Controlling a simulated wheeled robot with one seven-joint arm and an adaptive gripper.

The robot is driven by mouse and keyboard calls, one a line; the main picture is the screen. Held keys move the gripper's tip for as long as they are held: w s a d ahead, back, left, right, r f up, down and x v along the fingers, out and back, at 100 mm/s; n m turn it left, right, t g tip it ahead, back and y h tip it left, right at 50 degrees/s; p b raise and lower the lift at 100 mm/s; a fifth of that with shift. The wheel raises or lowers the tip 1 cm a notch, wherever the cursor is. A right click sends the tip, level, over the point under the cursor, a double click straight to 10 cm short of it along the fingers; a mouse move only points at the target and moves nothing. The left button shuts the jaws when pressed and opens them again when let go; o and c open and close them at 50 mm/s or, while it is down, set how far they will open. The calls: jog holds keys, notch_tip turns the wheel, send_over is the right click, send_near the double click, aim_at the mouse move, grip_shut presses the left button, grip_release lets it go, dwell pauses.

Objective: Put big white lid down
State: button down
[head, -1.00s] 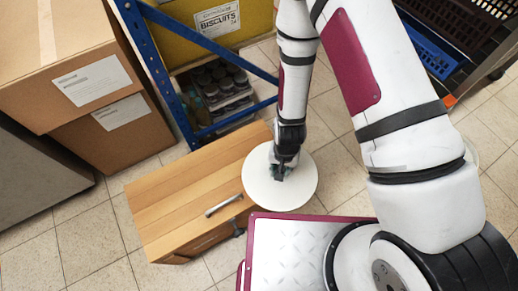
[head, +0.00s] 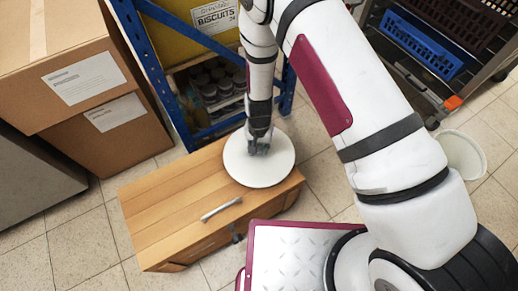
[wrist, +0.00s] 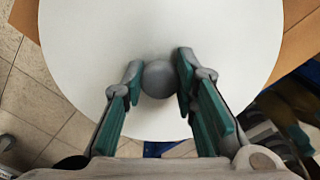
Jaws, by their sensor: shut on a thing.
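The big white lid (head: 248,173) is a flat round disc with a grey ball knob (wrist: 158,79) at its middle. My gripper (head: 258,150) is shut on this knob from above; in the wrist view a finger stands on each side of it. The lid is over the right end of the wooden cabinet top (head: 170,210), and part of its rim reaches past the cabinet's back edge. I cannot tell whether the lid touches the wood. The lid hides the cabinet top beneath it.
The left part of the cabinet top is bare. A blue-framed shelf (head: 160,75) with jars stands behind it, and cardboard boxes (head: 85,85) stand at the left. A pale round bin (head: 465,155) and a rack with a blue crate (head: 425,42) are at the right.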

jog(key=shift+f, duration=0.2)
jog(key=c, duration=1.3)
grip_release()
jog(key=shift+r, duration=0.1)
notch_tip(320, 180, up, 12)
jog(key=p, duration=0.4)
